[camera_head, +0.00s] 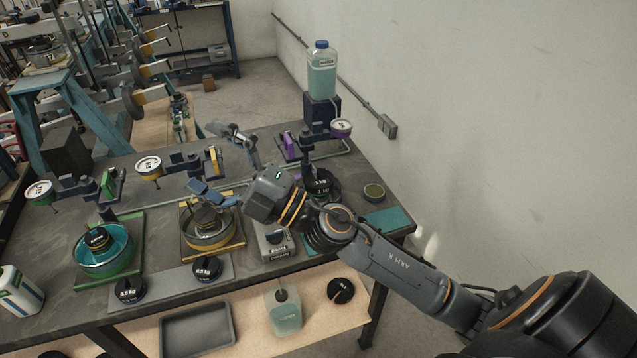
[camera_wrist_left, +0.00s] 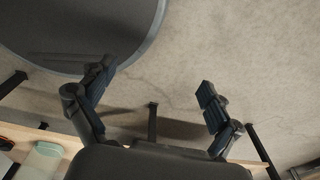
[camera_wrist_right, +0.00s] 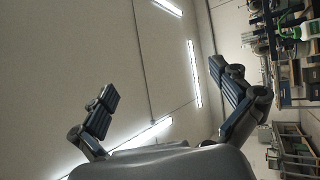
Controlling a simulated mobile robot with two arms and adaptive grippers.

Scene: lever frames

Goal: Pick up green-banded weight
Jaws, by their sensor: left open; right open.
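Several dark round weights are on the workbench (camera_head: 160,225), but no green band can be made out on any of them. One weight (camera_head: 97,238) sits in a teal pan (camera_head: 105,265) on a green base at left. Another weight (camera_head: 206,219) sits in a pan on a yellow base. Weights marked 0.5 kg (camera_head: 130,289) and another (camera_head: 206,268) stand on the grey front strip. My right gripper (camera_head: 217,160) is open and empty above the bench, and its spread fingers show in the right wrist view (camera_wrist_right: 162,80). My left gripper (camera_wrist_left: 155,82) is open and empty, outside the head view.
A bottle of teal liquid (camera_head: 321,70) stands on a dark block at the back. A lower shelf holds a grey tray (camera_head: 197,330), a jug (camera_head: 285,314) and a black weight (camera_head: 341,291). A wall is at right.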

